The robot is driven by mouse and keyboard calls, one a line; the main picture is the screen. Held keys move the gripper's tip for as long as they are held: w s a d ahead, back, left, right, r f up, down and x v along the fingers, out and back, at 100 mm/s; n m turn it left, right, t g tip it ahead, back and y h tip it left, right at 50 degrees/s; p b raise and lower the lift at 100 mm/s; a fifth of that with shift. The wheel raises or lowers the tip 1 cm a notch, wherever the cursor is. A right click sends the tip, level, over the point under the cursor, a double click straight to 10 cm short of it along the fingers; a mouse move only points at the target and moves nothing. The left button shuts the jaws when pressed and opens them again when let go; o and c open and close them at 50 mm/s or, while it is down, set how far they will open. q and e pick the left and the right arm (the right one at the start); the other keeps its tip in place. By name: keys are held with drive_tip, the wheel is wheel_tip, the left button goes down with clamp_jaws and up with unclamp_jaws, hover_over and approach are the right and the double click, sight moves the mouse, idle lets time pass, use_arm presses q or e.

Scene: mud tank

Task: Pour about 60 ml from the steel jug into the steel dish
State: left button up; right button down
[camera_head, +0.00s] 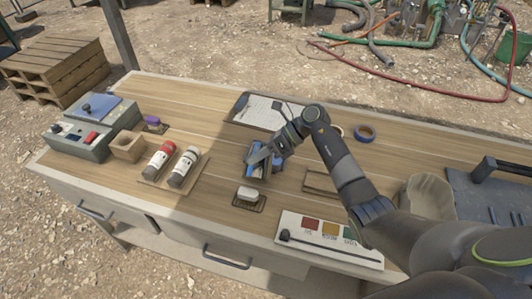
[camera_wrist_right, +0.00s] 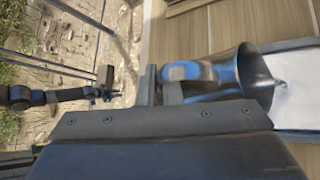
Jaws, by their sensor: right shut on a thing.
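The steel jug (camera_head: 255,161), shiny with blue reflections, is at mid-table in the head view and partly hidden by my right gripper (camera_head: 267,156). That gripper is shut on it. In the wrist view the jug (camera_wrist_right: 233,76) lies across the picture beyond the gripper, its mouth facing right. Its contents cannot be seen. A small pale rounded thing (camera_head: 248,194) on a dark mesh mat stands just in front of the jug; I cannot tell if it is the steel dish. My left arm seems to show in the wrist view, with its gripper (camera_wrist_right: 106,84) unclear.
A clipboard (camera_head: 265,113) lies behind the jug. A colour-patch panel (camera_head: 328,238) is at the front edge.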

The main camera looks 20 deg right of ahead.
drive_tip(key=shift+w+d+r+m+g+y+b, duration=0.3)
drive_tip(key=shift+w+m+b, duration=0.15)
drive_tip(key=shift+b, duration=0.55)
idle(1.7)
drive_tip(key=shift+a+p, duration=0.1)
drive_tip(key=shift+p, duration=0.2)
drive_tip(key=p, duration=0.2)
drive_tip(key=s+n+t+h+p, duration=0.1)
drive_tip(key=shift+s+a+r+p, duration=0.15)
drive_tip(key=shift+s+a+p, duration=0.15)
drive_tip(key=shift+a+p, duration=0.1)
drive_tip(key=shift+s+a+f+n+t+h, duration=0.15)
drive_tip(key=shift+s+f+n+t+h, duration=0.15)
drive_tip(key=shift+n+t, duration=0.1)
drive_tip(key=shift+s, duration=0.15)
drive_tip(key=shift+a+f+n+t+h+b, duration=0.15)
drive_tip(key=shift+f+n+t+h+b, duration=0.25)
drive_tip(key=shift+f+t, duration=0.15)
drive_tip(key=shift+s+a+r, duration=0.1)
drive_tip(key=shift+s, duration=0.15)
